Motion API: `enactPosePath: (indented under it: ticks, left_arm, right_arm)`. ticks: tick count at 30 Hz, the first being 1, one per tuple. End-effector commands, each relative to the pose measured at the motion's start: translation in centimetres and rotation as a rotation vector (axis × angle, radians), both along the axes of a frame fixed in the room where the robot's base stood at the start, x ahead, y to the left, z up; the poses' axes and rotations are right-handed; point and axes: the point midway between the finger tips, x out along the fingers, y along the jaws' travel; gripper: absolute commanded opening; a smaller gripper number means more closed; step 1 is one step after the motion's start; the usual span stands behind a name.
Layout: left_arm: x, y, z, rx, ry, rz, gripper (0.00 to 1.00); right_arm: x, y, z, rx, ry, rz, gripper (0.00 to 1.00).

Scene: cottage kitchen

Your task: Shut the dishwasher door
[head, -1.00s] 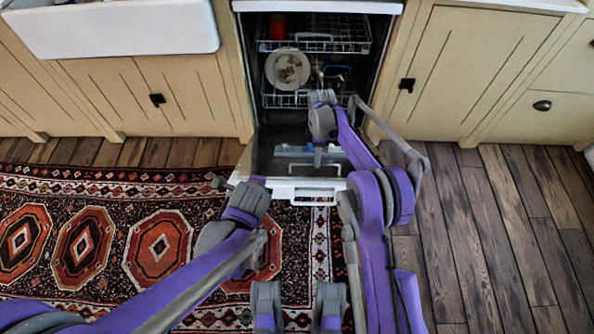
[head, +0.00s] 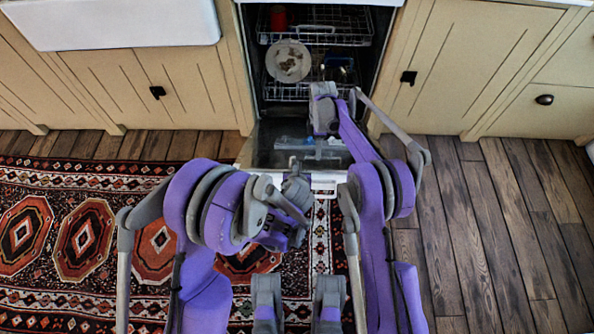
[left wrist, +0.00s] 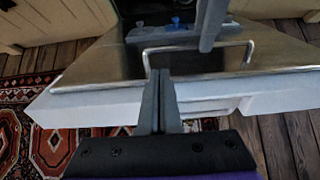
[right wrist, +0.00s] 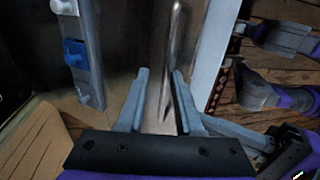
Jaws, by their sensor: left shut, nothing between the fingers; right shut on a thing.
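The dishwasher door (head: 262,146) hangs open, low in front of the dishwasher, its metal inner face up. In the left wrist view its white edge (left wrist: 95,103) and a thin metal loop (left wrist: 188,46) on its inner face show. My left gripper (head: 296,165) is at the door's front edge; in the left wrist view its fingers (left wrist: 158,72) are together and empty, before the edge. My right gripper (head: 319,150) is over the inner face; in the right wrist view its fingers (right wrist: 158,72) are on either side of the loop's bar (right wrist: 173,50).
The dishwasher's racks (head: 335,35) are inside the opening, with a plate (head: 288,61) and a red cup (head: 279,19). Cabinets stand on both sides. A patterned rug (head: 50,240) covers the floor at left; bare wood floor (head: 480,230) is clear at right.

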Motion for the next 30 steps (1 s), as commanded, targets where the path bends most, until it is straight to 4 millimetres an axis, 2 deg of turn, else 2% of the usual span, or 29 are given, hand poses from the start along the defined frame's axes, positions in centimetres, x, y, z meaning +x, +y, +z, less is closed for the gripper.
enactPosePath:
  ticks: [1,6,13,23,30]
  left_arm:
    - [0.8,0.0,-0.9,-0.001,0.000,0.002,0.00]
    - [2.8,0.0,-2.6,-0.001,0.000,0.002,0.00]
    - [4.0,0.0,-3.7,-0.002,0.001,0.002,0.00]
    - [4.1,0.0,-3.7,-0.002,0.001,0.002,0.00]
    - [6.2,0.1,-1.4,-0.002,-0.001,0.002,0.00]
  right_arm:
    - [0.8,-0.4,-0.6,-0.004,-0.030,-0.004,0.00]
    - [0.8,-0.4,-0.6,-0.004,-0.030,-0.004,0.00]
    - [0.8,-0.4,-0.6,-0.004,-0.030,-0.004,0.00]
    - [0.8,-0.4,-0.6,-0.004,-0.030,-0.004,0.00]
    - [0.8,-0.4,-0.6,-0.003,-0.030,-0.004,0.00]
